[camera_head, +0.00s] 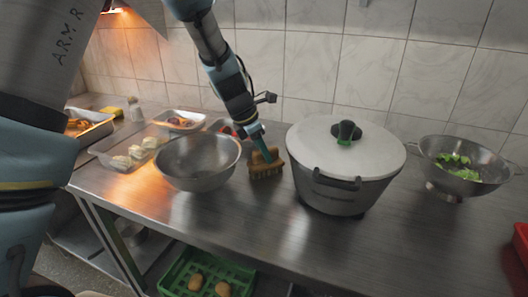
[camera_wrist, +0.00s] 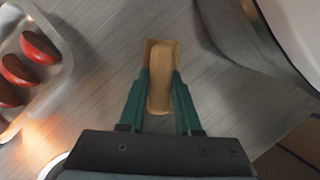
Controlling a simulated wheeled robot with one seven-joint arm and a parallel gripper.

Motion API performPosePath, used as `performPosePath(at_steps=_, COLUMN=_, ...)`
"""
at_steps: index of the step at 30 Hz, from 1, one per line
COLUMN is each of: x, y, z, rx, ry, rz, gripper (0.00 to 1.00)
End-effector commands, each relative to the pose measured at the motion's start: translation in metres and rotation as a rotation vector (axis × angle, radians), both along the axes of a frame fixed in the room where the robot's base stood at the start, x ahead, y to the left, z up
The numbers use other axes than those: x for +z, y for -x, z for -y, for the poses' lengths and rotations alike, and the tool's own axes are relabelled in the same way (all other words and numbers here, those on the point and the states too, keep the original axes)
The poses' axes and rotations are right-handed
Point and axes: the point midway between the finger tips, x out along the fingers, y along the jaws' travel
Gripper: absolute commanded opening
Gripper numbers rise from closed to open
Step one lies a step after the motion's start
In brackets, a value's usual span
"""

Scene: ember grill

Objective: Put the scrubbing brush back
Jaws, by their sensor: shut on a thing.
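The scrubbing brush (camera_head: 266,168) has a light wooden body with bristles pointing down. It is between the metal bowl and the big lidded pot, at or just above the steel counter; I cannot tell whether the bristles touch it. My gripper (camera_head: 262,152) comes down from above and is shut on the brush. In the wrist view, the green fingers of my gripper (camera_wrist: 160,82) close on both sides of the wooden brush handle (camera_wrist: 160,85), which lies lengthwise between them. The brush's underside is hidden in the wrist view.
The metal bowl (camera_head: 198,165) stands close on the left, the lidded pot (camera_head: 345,185) close on the right. Trays of food (camera_head: 128,153) stand further left. A colander with greens (camera_head: 462,180) is at the right. The counter's front (camera_head: 265,215) is clear. A green crate (camera_head: 205,272) sits below.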

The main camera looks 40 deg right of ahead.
Motion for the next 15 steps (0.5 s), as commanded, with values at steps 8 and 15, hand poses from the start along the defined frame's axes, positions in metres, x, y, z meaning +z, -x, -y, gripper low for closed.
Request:
performPosePath(at_steps=8, x=-0.0029, y=0.0000, z=-0.0001, rx=0.000, ry=-0.001, rz=0.000, gripper=0.43)
performPosePath(at_steps=15, x=-0.0026, y=0.0000, z=-0.0001, rx=0.000, ry=0.000, rz=0.000, gripper=0.62)
